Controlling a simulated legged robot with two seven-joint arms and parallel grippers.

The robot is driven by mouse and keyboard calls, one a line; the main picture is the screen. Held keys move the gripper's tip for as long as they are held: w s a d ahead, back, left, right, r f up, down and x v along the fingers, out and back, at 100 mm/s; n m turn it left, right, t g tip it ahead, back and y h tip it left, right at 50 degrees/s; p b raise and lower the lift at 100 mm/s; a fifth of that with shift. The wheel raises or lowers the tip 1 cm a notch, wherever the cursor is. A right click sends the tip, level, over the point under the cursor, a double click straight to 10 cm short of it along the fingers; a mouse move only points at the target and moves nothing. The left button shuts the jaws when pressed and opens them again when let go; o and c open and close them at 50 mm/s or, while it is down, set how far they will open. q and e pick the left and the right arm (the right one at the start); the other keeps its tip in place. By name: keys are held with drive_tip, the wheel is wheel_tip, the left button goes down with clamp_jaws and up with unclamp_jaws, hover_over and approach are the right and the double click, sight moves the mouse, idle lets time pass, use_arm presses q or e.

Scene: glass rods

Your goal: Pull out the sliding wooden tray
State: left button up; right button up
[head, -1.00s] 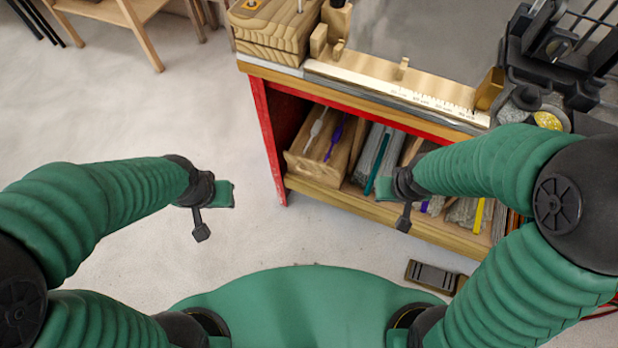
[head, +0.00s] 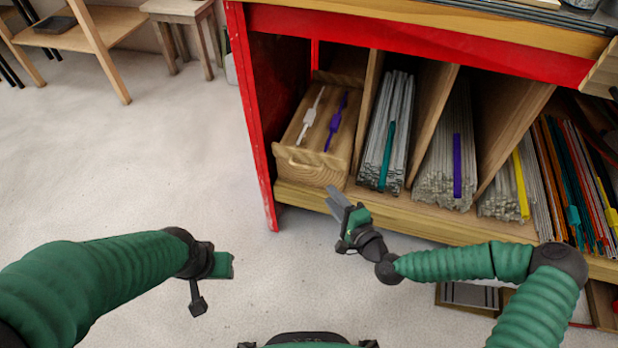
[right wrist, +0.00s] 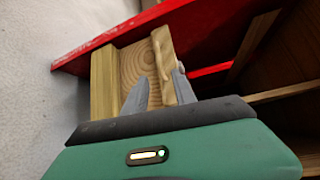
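The sliding wooden tray (head: 312,165) sits in the left bay of the red-framed bench's shelf, with a white tool and a purple tool lying in it. Its grained front shows in the right wrist view (right wrist: 134,64), rotated. My right gripper (head: 331,196) is in front of and below the tray's front, near the shelf edge. In the right wrist view its two fingers (right wrist: 160,82) are apart, with the tray front beyond them. Contact with the tray cannot be made out. My left gripper (head: 222,265) is over the floor at the left; its fingers cannot be read.
Wooden dividers (head: 434,118) separate bays of glass rods (head: 390,130) right of the tray. The red post (head: 252,120) stands just left of it. The floor (head: 130,170) in front and left is clear. A dark flat object (head: 468,297) lies at the lower right.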

drive_tip(key=b+x, duration=0.5)
drive_tip(key=x, duration=0.9)
drive_tip(key=shift+f, duration=0.1)
clamp_jaws()
drive_tip(key=shift+f, duration=0.1)
idle(0.6)
